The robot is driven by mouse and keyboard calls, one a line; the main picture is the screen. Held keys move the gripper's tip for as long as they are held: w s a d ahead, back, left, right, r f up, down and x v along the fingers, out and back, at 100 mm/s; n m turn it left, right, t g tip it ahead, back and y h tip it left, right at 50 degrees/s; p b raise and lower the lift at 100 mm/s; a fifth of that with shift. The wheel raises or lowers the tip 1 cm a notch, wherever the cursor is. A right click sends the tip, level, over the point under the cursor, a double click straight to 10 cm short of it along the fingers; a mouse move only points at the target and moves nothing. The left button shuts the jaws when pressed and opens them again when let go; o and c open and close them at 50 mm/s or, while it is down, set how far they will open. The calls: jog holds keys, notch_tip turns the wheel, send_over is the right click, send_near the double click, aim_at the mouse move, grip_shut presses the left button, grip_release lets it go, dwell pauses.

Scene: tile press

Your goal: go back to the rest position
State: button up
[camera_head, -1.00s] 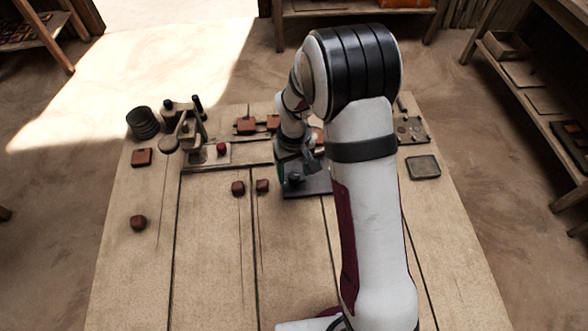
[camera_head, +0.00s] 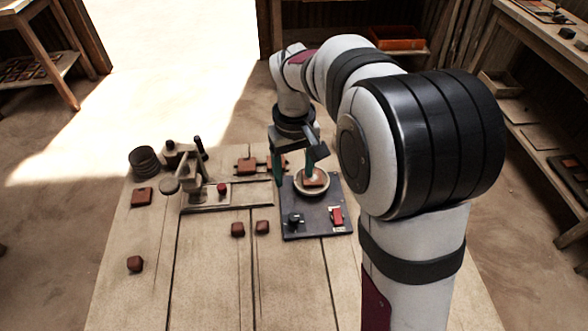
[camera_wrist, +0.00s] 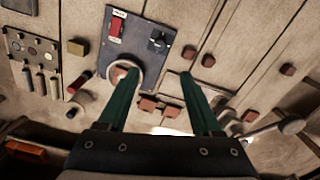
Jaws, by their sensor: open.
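My gripper (camera_head: 294,172) is open and points down above the dark control panel (camera_head: 300,222) at the table's far middle. In the wrist view its two green fingers (camera_wrist: 158,78) are spread apart with nothing between them. A round pale dish (camera_head: 325,191) stands on the panel with a reddish-brown tile (camera_head: 314,178) on it. In the wrist view the left finger partly covers the dish (camera_wrist: 137,86). The panel also carries a red switch (camera_head: 337,215) and a black knob (camera_head: 294,219).
Brown blocks (camera_head: 237,229) (camera_head: 135,264) and a flat tile (camera_head: 141,197) lie on the table. The near table is mostly clear.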

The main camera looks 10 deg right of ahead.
jog(key=s+r+m+y, duration=0.1)
jog(key=s+m, duration=0.3)
jog(key=s, duration=0.9)
jog(key=s+d+r+m, duration=0.1)
jog(key=s+m, duration=0.3)
jog(key=s, duration=0.9)
jog(key=shift+d+r+m+y, duration=0.25)
jog(key=shift+m+y, duration=0.05)
jog(key=shift+y, duration=0.1)
